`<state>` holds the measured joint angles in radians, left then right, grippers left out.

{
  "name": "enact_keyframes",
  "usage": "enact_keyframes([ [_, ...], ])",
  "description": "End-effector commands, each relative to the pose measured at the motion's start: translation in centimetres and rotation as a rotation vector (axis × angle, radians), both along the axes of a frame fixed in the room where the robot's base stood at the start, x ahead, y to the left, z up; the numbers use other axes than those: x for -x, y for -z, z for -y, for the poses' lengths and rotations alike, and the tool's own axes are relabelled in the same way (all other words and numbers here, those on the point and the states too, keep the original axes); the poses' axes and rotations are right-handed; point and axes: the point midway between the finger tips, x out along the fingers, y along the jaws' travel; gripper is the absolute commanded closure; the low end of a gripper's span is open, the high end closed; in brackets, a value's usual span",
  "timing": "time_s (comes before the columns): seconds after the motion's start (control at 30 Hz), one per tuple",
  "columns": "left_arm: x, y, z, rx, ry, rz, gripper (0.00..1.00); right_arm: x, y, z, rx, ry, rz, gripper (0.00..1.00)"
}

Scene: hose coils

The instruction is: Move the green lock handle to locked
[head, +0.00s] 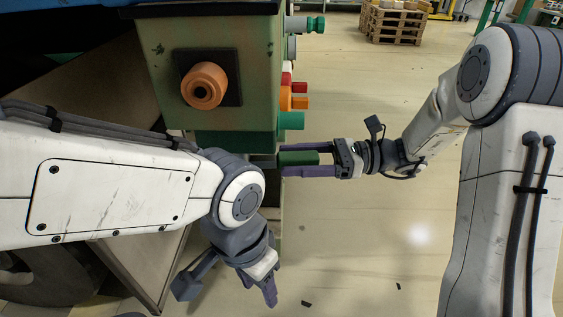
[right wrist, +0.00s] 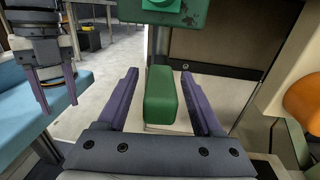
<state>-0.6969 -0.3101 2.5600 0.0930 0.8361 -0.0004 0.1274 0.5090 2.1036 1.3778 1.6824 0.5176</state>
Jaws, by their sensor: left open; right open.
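The green lock handle (head: 299,158) is a block at the right side of the green cabinet, low down. My right gripper (head: 284,158) is open, with its purple fingers on either side of the handle. In the right wrist view the handle (right wrist: 160,95) stands between the two fingers with a gap on each side, so they are not closed on it. My left gripper (head: 258,290) is open and empty, low in the head view, pointing down and away from the handle. It also shows at the upper left of the right wrist view (right wrist: 53,90).
The green cabinet (head: 165,85) carries an orange round knob (head: 203,86) on its front. Red, orange and teal fittings (head: 291,121) stick out from its right side above the handle. A pallet stack (head: 395,22) is far back. The floor to the right is mostly clear.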

Motion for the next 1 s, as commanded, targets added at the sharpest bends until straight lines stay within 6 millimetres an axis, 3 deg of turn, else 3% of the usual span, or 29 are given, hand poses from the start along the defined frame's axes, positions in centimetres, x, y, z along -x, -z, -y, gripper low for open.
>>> enact_keyframes([
  [0.2,0.0,0.4,0.0,0.0,0.0,0.0,0.5,0.2,0.0,-2.3,0.0,-0.001,0.0,0.32],
  [0.53,0.0,0.4,0.0,0.0,0.0,0.0,0.5,0.3,0.0,-2.6,0.0,0.0,-0.001,0.32],
  [0.7,0.0,0.4,0.0,0.0,0.0,0.0,0.5,0.3,0.0,-2.6,0.0,0.0,-0.001,0.98],
  [1.0,0.0,0.4,0.0,0.0,0.0,0.0,0.5,0.3,0.0,-2.5,0.0,0.0,-0.001,1.0],
])
